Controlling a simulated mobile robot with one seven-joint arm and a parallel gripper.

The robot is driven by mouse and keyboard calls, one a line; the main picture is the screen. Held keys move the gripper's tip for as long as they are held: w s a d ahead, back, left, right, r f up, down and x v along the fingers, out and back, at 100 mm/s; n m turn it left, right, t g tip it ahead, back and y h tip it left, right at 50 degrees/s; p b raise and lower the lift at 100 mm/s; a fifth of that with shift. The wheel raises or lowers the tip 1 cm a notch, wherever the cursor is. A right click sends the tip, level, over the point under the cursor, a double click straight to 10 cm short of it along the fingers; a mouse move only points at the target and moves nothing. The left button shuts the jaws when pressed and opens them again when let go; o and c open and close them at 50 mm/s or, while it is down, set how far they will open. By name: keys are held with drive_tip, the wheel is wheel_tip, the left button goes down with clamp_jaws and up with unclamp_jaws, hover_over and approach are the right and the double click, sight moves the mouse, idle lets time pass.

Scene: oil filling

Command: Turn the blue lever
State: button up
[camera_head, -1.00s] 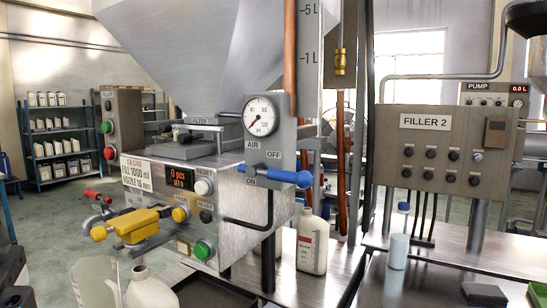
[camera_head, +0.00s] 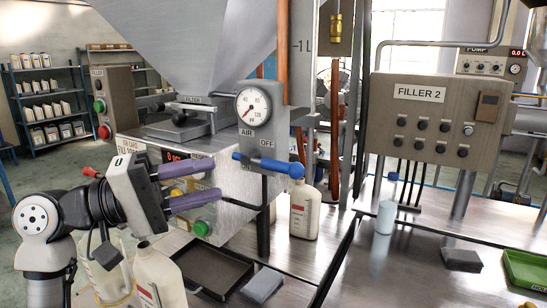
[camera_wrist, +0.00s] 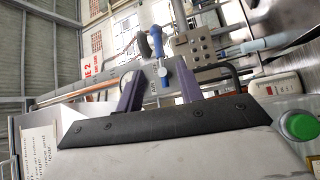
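The blue lever (camera_head: 268,163) lies near horizontal on the grey gauge bracket, its ball end to the right below the OFF label. In the wrist view the blue lever (camera_wrist: 163,78) shows between my two purple fingers. My gripper (camera_head: 217,180) is open and empty, left of the lever, its fingers pointing toward it. A gap is visible between the fingertips and the lever in the head view. The fingers also frame the view from the wrist, where my gripper (camera_wrist: 158,88) is spread. The ON label is not readable now.
The pressure gauge (camera_head: 253,108) sits just above the lever. The steel filler box with a green button (camera_head: 201,228) is behind my fingers. White bottles (camera_head: 305,212) and a dark tray (camera_head: 215,268) stand below. The FILLER 2 panel (camera_head: 435,118) is to the right.

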sight(266, 165)
drive_tip(key=p+x, duration=0.3)
drive_tip(key=x, duration=0.7)
drive_tip(key=shift+r+p, duration=0.15)
drive_tip(key=shift+p, duration=0.25)
drive_tip(key=shift+w+d, duration=0.1)
drive_tip(key=shift+d, duration=0.45)
clamp_jaws()
